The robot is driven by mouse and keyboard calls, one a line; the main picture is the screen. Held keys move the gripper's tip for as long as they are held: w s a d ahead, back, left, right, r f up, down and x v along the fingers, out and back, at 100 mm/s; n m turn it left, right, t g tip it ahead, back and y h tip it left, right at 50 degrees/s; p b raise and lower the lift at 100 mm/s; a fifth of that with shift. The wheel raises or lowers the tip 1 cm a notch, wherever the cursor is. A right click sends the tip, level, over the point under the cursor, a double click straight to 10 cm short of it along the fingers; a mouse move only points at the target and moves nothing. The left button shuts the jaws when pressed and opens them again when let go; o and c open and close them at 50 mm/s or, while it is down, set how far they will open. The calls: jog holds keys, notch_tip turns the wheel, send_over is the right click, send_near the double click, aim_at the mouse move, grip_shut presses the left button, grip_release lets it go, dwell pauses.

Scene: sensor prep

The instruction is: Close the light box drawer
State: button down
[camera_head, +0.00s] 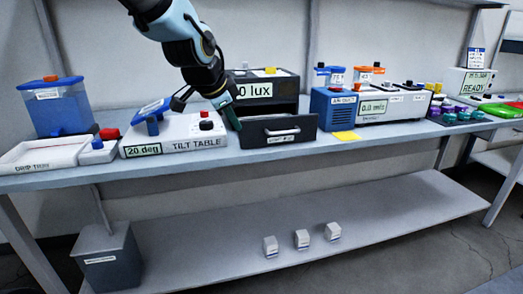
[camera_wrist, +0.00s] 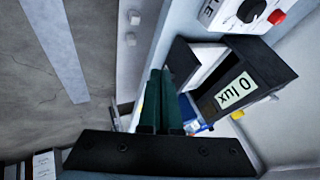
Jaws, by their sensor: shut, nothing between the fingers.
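The light box (camera_head: 290,84) is a dark box with a "0 lux" label, at the middle of the bench in the head view. Its drawer (camera_head: 278,131) is pulled out toward the front, with a pale handle on its dark face. In the wrist view the light box (camera_wrist: 262,66) is on the right, and the open drawer (camera_wrist: 181,62) shows just beyond the fingertips. My gripper (camera_head: 236,126) has green fingers, shut and empty, at the drawer's left end. In the wrist view the gripper's fingers (camera_wrist: 161,74) lie together; whether they touch the drawer cannot be told.
The tilt table (camera_head: 180,143) stands close on the left of my gripper. A blue and white device (camera_head: 360,104) and a yellow pad (camera_head: 346,136) are on the right of the drawer. The lower shelf (camera_head: 200,240) holds several small white items. Space in front of the bench is clear.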

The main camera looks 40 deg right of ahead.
aim_at(245, 136)
jog(key=x, duration=0.3)
jog(key=w+x, duration=0.1)
jog(key=x, duration=0.3)
jog(key=r+x, duration=0.1)
jog(key=x, duration=0.3)
jog(key=shift+w+d, duration=0.15)
jog(key=shift+w, duration=0.25)
jog(key=shift+w+d, duration=0.35)
jog(key=shift+w, duration=0.4)
